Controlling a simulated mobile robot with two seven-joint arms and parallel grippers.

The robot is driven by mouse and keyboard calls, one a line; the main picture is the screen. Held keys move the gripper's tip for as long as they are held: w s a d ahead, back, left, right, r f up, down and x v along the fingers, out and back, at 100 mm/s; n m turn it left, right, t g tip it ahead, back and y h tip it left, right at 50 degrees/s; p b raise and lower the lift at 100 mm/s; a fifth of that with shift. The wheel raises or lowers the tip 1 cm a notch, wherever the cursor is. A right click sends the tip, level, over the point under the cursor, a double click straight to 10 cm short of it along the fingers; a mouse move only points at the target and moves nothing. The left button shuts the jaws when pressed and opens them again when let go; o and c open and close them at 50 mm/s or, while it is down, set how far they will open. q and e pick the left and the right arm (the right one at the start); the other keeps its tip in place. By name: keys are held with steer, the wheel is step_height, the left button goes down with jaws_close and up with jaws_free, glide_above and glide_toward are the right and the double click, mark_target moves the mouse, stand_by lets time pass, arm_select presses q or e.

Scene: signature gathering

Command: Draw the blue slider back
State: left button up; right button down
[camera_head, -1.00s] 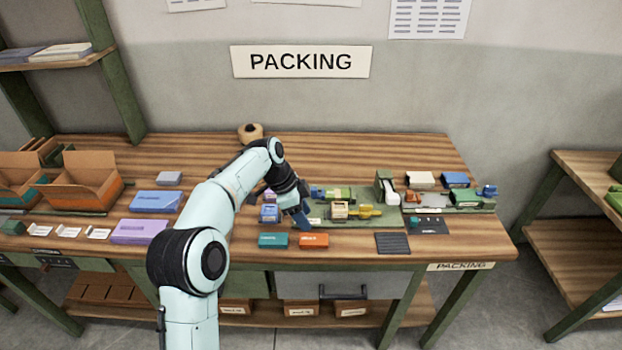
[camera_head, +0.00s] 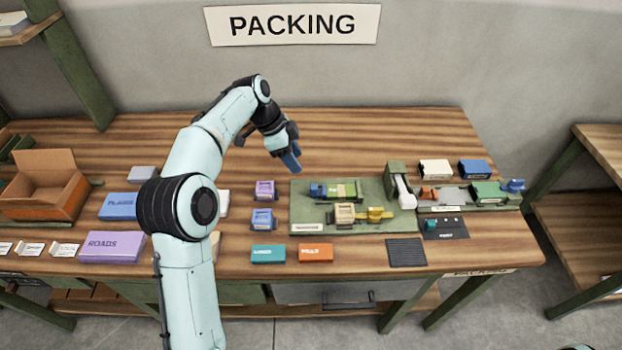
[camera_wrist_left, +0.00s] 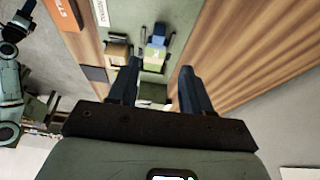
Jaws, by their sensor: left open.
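A device with a blue piece (camera_head: 317,189) at its left end and a green and yellow body (camera_head: 343,190) lies on the green mat (camera_head: 377,191). A second blue piece (camera_head: 512,185) sits at the right end of a green fixture (camera_head: 487,194). I cannot tell for sure which is the slider. My left gripper (camera_head: 291,161) is above the mat's back left edge, apart from both pieces. In the left wrist view its fingers (camera_wrist_left: 160,88) are spread and empty, with the blue piece (camera_wrist_left: 159,31) and light green body (camera_wrist_left: 155,56) beyond them.
A beige block (camera_head: 344,213) with a yellow piece lies in front of the device. A green stand with a white lever (camera_head: 404,191) stands at the mat's right. Purple (camera_head: 265,190) and blue (camera_head: 263,218) blocks stand left of the mat. The table behind the mat is clear.

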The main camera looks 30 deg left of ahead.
mark_target(313, 187)
arm_select(q)
steer(key=b+x, duration=0.1)
steer(key=x, duration=1)
steer(key=shift+d, duration=0.1)
steer(key=shift+x, duration=0.75)
arm_select(e)
steer(key=shift+s+f, duration=0.6)
steer(key=shift+f, duration=0.2)
